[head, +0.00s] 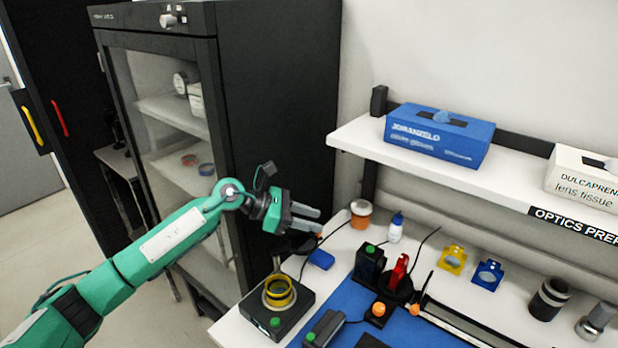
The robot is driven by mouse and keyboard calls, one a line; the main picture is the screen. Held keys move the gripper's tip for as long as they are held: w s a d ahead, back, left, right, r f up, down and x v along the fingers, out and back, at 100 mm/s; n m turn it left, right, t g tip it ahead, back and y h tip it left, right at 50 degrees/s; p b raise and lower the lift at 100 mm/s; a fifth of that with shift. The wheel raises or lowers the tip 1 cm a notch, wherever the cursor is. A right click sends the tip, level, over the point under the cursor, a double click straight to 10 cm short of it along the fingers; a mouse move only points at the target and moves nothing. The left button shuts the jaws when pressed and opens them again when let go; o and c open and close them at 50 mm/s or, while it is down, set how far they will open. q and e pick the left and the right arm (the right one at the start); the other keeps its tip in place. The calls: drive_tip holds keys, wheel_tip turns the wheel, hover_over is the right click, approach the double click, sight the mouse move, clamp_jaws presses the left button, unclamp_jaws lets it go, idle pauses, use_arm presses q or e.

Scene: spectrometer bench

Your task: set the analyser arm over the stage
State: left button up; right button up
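The spectrometer parts stand on a blue mat (340,320) on the white bench. They include a black block with a green knob (369,264) and a red piece (398,272) on a dark round base, which may be the stage. Thin dark rods rise near the red piece; I cannot tell which part is the analyser arm. An orange knob (380,309) sits in front. My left gripper (318,220) is above the bench's left rear edge, left of these parts. Its grey fingers are apart with nothing visible between them. My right gripper is out of view.
A black box with yellow rings (279,292) stands at the bench's left end. A blue box (438,135) sits on the shelf (365,147) above. Yellow (453,259) and blue (487,275) mounts stand right of the parts. A dark cabinet (283,90) stands behind my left arm.

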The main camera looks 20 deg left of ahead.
use_arm(q)
wheel_tip(320, 180, up, 12)
drive_tip(key=b, duration=0.2)
wheel_tip(320, 180, up, 6)
drive_tip(key=b, duration=0.1)
hover_over(309, 237)
drive_tip(key=shift+f, duration=0.2)
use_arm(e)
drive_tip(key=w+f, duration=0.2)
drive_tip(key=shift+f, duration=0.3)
